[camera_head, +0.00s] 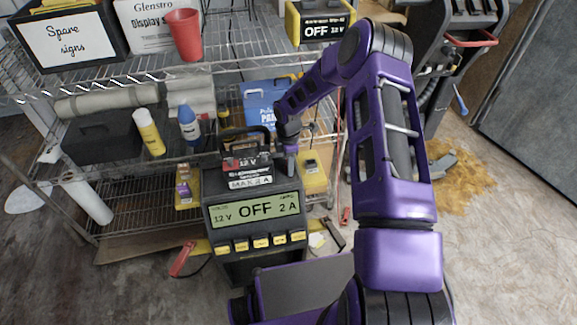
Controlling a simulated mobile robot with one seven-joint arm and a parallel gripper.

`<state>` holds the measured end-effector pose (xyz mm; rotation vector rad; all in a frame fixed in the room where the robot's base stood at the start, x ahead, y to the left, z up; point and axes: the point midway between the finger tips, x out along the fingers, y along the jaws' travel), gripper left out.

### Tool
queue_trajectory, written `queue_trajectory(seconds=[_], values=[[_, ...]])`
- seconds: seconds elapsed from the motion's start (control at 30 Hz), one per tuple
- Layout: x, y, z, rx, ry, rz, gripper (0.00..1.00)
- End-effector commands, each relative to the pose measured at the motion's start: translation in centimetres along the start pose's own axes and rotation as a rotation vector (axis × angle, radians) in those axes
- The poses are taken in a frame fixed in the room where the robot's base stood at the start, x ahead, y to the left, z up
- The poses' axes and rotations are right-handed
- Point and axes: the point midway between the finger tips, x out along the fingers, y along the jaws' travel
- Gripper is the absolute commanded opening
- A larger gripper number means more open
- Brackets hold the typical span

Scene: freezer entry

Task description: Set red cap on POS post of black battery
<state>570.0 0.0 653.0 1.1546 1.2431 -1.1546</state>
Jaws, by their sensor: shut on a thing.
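A black battery (247,174) with a red-and-white label, a white label strip and a black carry handle sits at the middle of the view, just behind the charger's display. My purple arm reaches in from the right, and my gripper (290,165) points down at the battery's right end. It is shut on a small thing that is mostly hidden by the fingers. I cannot make out the red cap or which post is marked POS at this size. I cannot tell whether the gripper touches the battery.
A charger (254,210) reads OFF, 12 V, 2 A. A red clamp (182,259) and a black clamp (334,234) lie low beside it. The wire shelf behind holds a yellow bottle (149,132), blue bottle (189,124) and red cup (185,34).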

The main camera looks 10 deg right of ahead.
Motion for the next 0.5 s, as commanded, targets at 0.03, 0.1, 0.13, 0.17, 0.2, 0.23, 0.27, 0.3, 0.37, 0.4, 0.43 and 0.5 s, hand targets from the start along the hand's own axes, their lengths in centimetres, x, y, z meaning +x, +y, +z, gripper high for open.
queue_trajectory(seconds=[0.03, 0.1, 0.13, 0.17, 0.2, 0.23, 0.27, 0.3, 0.37, 0.4, 0.43, 0.5], values=[[0.0, 0.0, 0.0, 0.0, 0.0, 0.0, 0.0], [0.0, 0.0, 0.0, 0.0, 0.0, 0.0, 0.0], [-0.1, 0.0, 0.0, 0.0, 0.0, 0.0, 0.0], [-0.2, 0.0, 0.0, 0.0, 0.0, 0.001, 0.0], [-0.5, 0.0, 0.0, 0.0, 0.0, 0.001, 0.0], [-0.7, 0.1, 0.0, 0.0, 0.0, 0.001, 0.0], [-1.1, 0.1, 0.0, 0.0, 0.0, 0.001, 0.0], [-1.7, 0.0, 0.0, 0.0, 0.0, 0.001, 0.0], [-2.9, 0.1, 0.0, 0.0, -0.001, 0.003, 0.0], [-3.8, 0.1, 0.1, 0.0, -0.001, 0.003, 0.0], [-4.4, 0.1, 0.1, 0.0, -0.002, 0.004, 0.0], [-5.9, 0.1, 0.1, 0.001, -0.001, 0.003, 0.0]])
